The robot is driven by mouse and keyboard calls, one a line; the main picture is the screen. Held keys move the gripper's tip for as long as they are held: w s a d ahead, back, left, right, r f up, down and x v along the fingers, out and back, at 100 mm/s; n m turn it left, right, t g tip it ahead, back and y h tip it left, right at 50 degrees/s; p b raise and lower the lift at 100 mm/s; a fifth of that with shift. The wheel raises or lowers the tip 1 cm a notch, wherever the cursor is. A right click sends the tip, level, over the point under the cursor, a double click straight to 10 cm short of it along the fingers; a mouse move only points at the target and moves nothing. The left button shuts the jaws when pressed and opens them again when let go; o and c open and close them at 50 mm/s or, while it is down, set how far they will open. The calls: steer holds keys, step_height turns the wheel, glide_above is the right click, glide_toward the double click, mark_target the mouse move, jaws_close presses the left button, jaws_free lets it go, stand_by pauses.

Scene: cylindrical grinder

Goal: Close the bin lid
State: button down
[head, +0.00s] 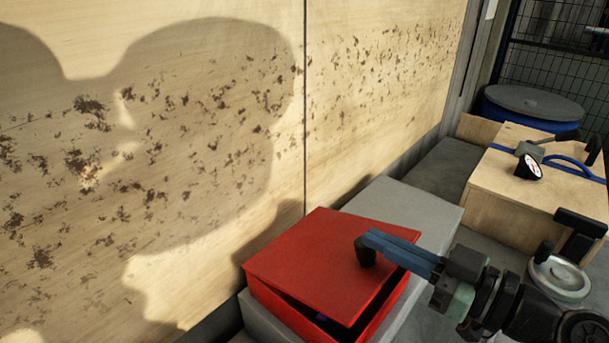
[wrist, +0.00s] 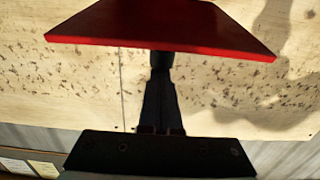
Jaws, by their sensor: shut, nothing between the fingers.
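The red bin (head: 379,324) stands in the foreground of the head view. Its flat red lid (head: 310,255) is partly open, tilted up with a dark gap along the near edge. My gripper (head: 366,250) comes in from the right with its fingers shut and empty. Its dark tips overlap the right part of the lid in the head view. In the wrist view the lid (wrist: 160,22) spans the top, and the tips of my gripper (wrist: 160,60) end at its lower edge. I cannot tell whether they touch it. The bin's inside is mostly hidden.
A speckled wooden panel (head: 150,140) rises close behind and left of the bin. A grey block (head: 405,205) lies behind it. A wooden box (head: 525,195) with a blue strap stands at the right, near a handwheel (head: 560,278). A blue drum (head: 530,105) stands farther back.

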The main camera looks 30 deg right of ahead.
mark_target(376, 256)
steer(key=shift+s+d+f+b, duration=0.15)
steer(key=shift+s+f+b, duration=0.2)
steer(key=shift+f+b, duration=0.4)
steer(key=shift+s+d+f+b, duration=0.15)
steer(key=shift+s+f+b, duration=0.2)
steer(key=shift+f+b, duration=0.4)
